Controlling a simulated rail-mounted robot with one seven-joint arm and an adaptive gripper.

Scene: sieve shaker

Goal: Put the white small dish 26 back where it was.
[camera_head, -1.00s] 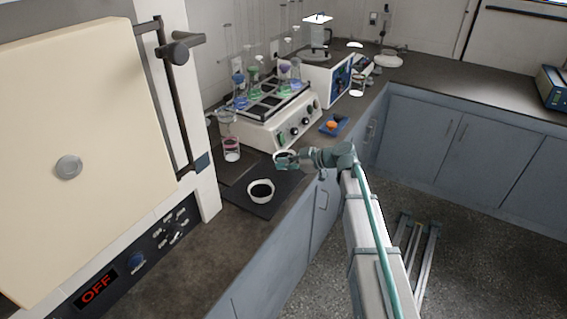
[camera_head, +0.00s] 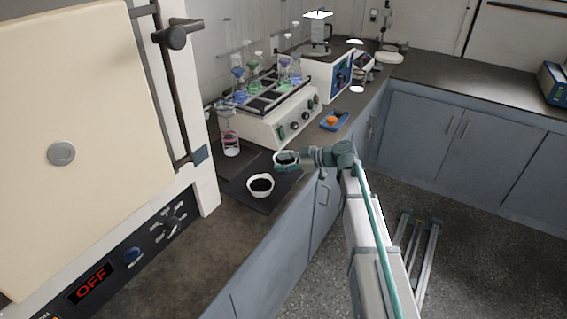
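My gripper (camera_head: 287,161) is over the bench at the back end of a dark mat (camera_head: 236,188). A small white dish with dark contents (camera_head: 285,156) sits between its fingers, and the fingers appear closed around the dish's sides. Whether the dish touches the mat is too small to tell. A second white dish with dark contents (camera_head: 260,185) stands upright on the mat, nearer the camera. No number is readable on either dish, so I cannot tell which is 26.
A shaker with several coloured flasks (camera_head: 277,127) stands behind the mat. A jar with a pink band (camera_head: 230,143) is to the left. A blue tray with an orange item (camera_head: 334,120) lies to the right. A large oven (camera_head: 85,150) fills the left. The near bench is clear.

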